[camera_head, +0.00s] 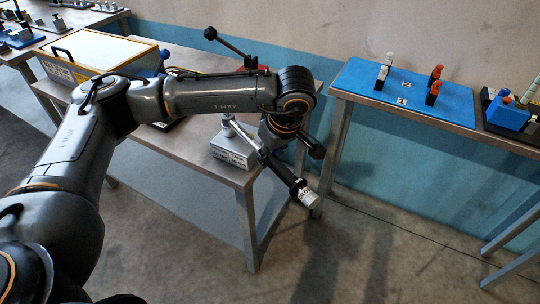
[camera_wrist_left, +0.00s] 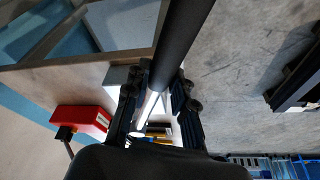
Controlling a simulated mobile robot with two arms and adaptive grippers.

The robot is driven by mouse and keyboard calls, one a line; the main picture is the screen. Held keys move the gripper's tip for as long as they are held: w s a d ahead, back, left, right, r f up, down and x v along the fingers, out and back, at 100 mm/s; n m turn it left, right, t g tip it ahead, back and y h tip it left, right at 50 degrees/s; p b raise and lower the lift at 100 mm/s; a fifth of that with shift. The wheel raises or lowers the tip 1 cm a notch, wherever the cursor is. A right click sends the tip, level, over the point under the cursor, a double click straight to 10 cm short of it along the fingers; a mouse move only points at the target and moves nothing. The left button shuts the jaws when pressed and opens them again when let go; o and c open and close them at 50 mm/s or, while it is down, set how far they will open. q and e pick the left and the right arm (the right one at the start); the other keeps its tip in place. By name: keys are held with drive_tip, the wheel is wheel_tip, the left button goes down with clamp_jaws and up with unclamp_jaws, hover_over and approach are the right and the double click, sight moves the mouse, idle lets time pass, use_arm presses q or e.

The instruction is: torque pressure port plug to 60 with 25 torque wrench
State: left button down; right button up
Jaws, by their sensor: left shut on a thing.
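My left gripper (camera_head: 268,150) is shut on the torque wrench (camera_head: 284,174). The wrench has a silver shaft, a black grip and a white-labelled end, which points down toward the lower right past the table corner. Its head end (camera_head: 227,118) is above a grey block (camera_head: 233,150) with white printed labels at the table's front corner. The pressure port plug cannot be made out, and I cannot tell whether the head touches the block. My right gripper is not in view.
A second table at right holds a blue mat (camera_head: 375,90) with orange and grey pieces. A red box (camera_wrist_left: 84,119) shows in the wrist view. Bare floor separates the tables.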

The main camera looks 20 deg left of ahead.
use_arm(q)
drive_tip(key=shift+w+d+n, duration=0.2)
drive_tip(key=shift+w+n, duration=0.1)
drive_tip(key=shift+w, duration=0.2)
drive_tip(key=shift+r, duration=0.2)
drive_tip(key=shift+r+p, duration=1.1)
drive_tip(key=shift+r, duration=1.3)
